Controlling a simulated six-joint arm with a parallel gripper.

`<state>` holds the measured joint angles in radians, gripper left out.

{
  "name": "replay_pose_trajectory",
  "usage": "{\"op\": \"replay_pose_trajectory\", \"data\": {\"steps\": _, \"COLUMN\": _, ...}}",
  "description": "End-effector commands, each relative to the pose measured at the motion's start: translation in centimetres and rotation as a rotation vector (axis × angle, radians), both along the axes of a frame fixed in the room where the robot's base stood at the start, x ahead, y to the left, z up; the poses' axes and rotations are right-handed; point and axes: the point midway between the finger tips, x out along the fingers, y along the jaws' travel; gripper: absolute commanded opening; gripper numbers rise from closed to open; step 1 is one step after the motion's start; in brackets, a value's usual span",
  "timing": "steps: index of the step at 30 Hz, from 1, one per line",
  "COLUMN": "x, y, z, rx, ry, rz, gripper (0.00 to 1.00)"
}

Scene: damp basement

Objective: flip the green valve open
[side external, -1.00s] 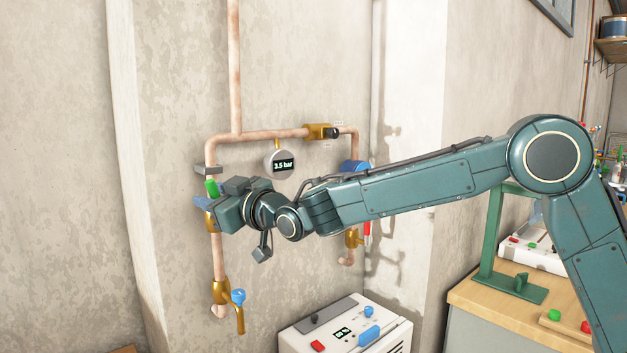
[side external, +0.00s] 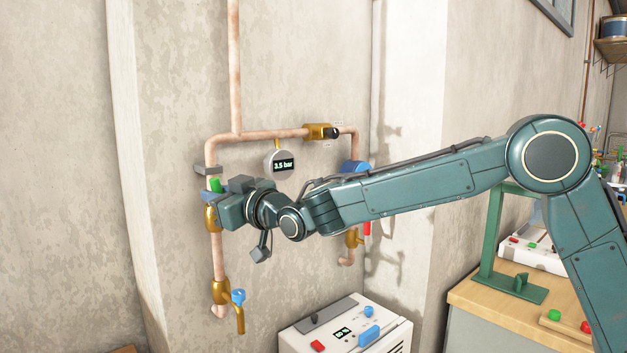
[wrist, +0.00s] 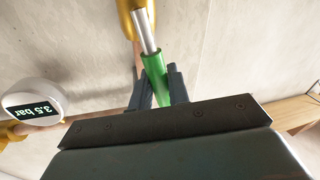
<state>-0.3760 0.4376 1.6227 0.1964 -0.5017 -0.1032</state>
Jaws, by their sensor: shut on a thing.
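The green valve handle (side external: 214,184) is on the left vertical copper pipe, just above its brass body (side external: 211,219). In the wrist view, the green grip (wrist: 156,78) sits on a bare metal lever (wrist: 146,33) that runs from the brass body (wrist: 137,12), roughly along the pipe. My gripper (wrist: 158,84) is shut on the green grip, with one dark finger on each side. In the side view, my gripper (side external: 212,191) reaches the handle from the right and hides part of it. The grip's far end is hidden behind my gripper.
A round gauge (side external: 281,165) reading 3.5 bar is right of my gripper. A blue-handled tap (side external: 238,297) is below. A white control box (side external: 345,324) stands lower right. Bare wall lies left of the pipe.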

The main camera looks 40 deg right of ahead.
Motion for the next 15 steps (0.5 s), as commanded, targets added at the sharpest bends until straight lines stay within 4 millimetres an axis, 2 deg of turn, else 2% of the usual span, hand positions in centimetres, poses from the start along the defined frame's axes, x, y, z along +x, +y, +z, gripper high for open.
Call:
{"op": "replay_pose_trajectory", "data": {"steps": 9, "x": 0.0, "y": -1.2, "z": 0.1, "rx": 0.192, "ry": 0.000, "rz": 0.000, "gripper": 0.00}}
{"op": "replay_pose_trajectory", "data": {"steps": 15, "x": 0.0, "y": -1.4, "z": 0.1, "rx": 0.217, "ry": 0.001, "rz": 0.001, "gripper": 0.00}}
